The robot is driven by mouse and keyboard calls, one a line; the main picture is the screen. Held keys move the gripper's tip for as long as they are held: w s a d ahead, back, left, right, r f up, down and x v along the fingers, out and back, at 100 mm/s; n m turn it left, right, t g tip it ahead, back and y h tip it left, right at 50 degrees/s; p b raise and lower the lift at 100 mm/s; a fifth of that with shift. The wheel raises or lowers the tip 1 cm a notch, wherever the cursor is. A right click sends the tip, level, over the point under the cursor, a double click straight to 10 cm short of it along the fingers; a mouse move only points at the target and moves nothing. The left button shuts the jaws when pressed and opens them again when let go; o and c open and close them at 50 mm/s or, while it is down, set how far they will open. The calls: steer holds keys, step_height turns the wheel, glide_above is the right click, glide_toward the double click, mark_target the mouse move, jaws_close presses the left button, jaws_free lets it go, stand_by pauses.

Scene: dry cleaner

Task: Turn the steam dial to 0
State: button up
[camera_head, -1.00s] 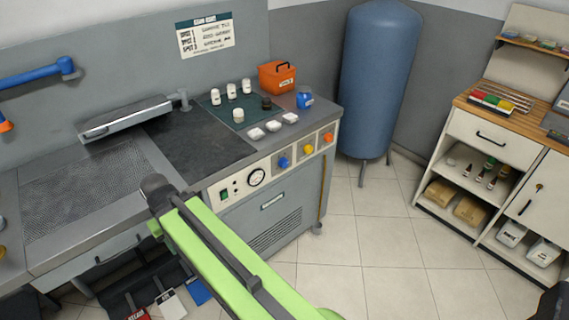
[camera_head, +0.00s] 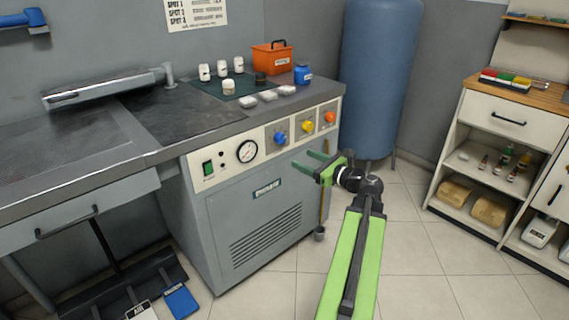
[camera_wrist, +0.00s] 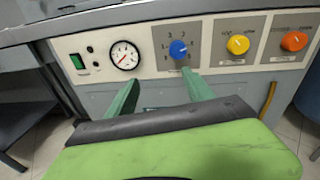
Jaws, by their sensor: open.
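The control panel on the front of the grey machine carries three knobs: a blue one (camera_head: 280,138), a yellow one (camera_head: 307,126) and an orange one (camera_head: 330,117). In the wrist view the blue dial (camera_wrist: 178,49) has numbers around it, too small to read surely. The yellow dial (camera_wrist: 238,44) and orange dial (camera_wrist: 294,41) sit to its right. The labels under the knobs are unreadable, so I cannot confirm which is steam. My gripper (camera_head: 308,161) is open and empty, below and in front of the panel. In the wrist view its fingers (camera_wrist: 160,92) point towards the blue dial, apart from it.
A pressure gauge (camera_head: 247,151) and a green switch (camera_head: 208,168) are left of the knobs. Bottles, white blocks and an orange toolbox (camera_head: 272,58) stand on the worktop. A blue tank (camera_head: 378,80) stands behind right. The floor between machine and shelf is clear.

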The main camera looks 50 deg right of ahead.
steer(key=s+d+m+h, duration=0.1)
steer(key=s+d+m, duration=0.1)
steer(key=s+d, duration=0.1)
glide_toward(282, 138)
steer(key=shift+t, duration=0.4)
steer(key=w, duration=0.5)
steer(key=w+f, duration=0.1)
steer(key=w, duration=0.2)
steer(key=shift+w+d, duration=0.3)
steer(key=shift+w, duration=0.05)
steer(key=shift+r, duration=0.1)
steer(key=shift+c, duration=0.4)
jaws_close()
